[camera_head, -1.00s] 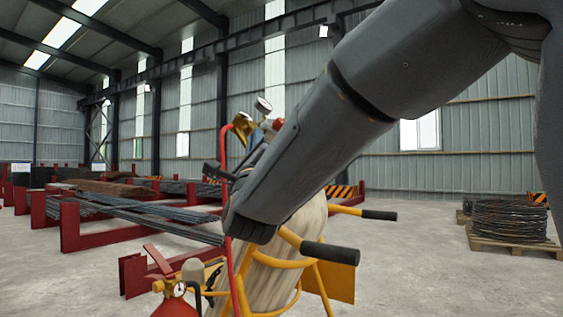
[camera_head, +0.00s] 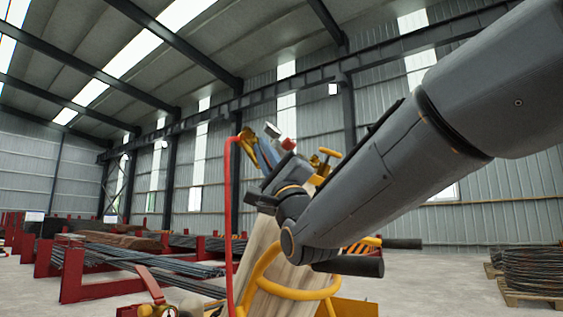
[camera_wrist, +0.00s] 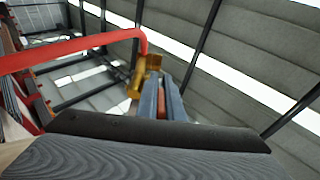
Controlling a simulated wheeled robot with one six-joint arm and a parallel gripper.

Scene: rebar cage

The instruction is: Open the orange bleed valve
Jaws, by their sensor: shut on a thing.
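My gripper (camera_head: 264,153) is at the top left of a pale cylinder (camera_head: 260,250) in the head view. Its blue-grey fingers (camera_wrist: 163,98) show in the wrist view, close together with a strip of orange-red between them. They are shut on a regulator with a brass body (camera_head: 247,137), a round gauge (camera_head: 272,130) and a red-and-white end (camera_head: 288,143). The brass body (camera_wrist: 150,68) also shows beyond the fingers in the wrist view. An orange-yellow T-shaped handle (camera_head: 330,153) stands right of my gripper, apart from it. I cannot tell which part is the orange bleed valve.
A red hose (camera_head: 231,220) runs from the regulator down the left side. A yellow trolley frame (camera_head: 300,292) with a black grip (camera_head: 350,265) surrounds the cylinder. Red racks with steel bars (camera_head: 150,262) stand left behind. A wire coil (camera_head: 535,270) lies far right.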

